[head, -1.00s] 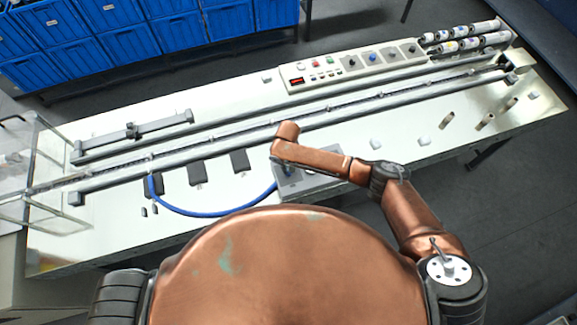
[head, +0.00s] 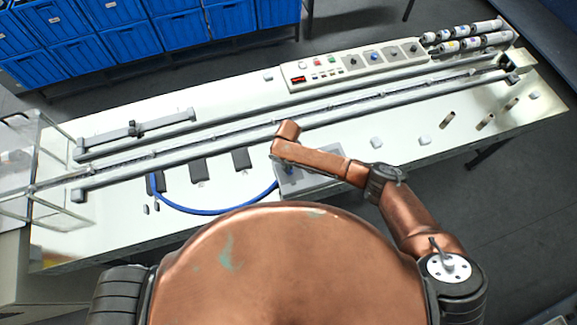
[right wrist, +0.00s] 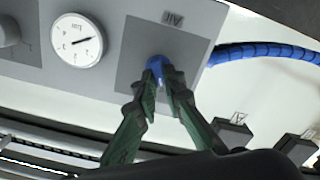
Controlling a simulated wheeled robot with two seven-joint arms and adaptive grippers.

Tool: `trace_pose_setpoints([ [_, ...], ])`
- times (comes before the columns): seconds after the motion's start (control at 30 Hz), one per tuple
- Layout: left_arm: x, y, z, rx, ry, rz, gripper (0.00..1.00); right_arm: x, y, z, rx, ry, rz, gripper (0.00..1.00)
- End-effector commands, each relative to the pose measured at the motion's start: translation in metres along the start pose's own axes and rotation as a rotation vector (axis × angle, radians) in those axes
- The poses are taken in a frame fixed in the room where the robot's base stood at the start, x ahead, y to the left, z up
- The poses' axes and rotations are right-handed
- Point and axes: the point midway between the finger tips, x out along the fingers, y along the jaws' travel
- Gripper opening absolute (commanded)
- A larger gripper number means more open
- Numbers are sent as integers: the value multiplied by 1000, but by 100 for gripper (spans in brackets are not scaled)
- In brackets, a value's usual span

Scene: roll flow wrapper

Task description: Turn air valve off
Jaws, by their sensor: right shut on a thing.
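The air valve is a small blue knob (right wrist: 156,63) on a darker grey square plate marked "Air", seen in the right wrist view. It sits on a light grey box (head: 322,183) near the front edge of the table. My right gripper (right wrist: 159,78) has its two dark green fingers closed on the blue knob, with the fingertips covering part of it. My left gripper is not in view.
A round white gauge (right wrist: 77,40) is beside the valve plate. A blue hose (head: 215,212) curves left from the box. Long metal rails (head: 230,145) cross the table behind it, and a control panel (head: 353,65) stands at the back.

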Motion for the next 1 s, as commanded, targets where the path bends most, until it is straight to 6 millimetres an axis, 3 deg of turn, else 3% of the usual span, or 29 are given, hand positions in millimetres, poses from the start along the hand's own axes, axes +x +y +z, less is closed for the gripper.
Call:
trace_pose_setpoints([
  [0.17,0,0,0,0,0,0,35,0,1,0,1,0,2,0],
  [0.2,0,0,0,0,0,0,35,0,1,0,1,0,2,11],
  [0.43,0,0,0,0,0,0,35,0,1,0,1,0,1,27],
  [0.77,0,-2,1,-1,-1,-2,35,-4,0,0,1,1,0,27],
  [1.0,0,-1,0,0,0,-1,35,-40,0,-1,0,4,0,27],
])
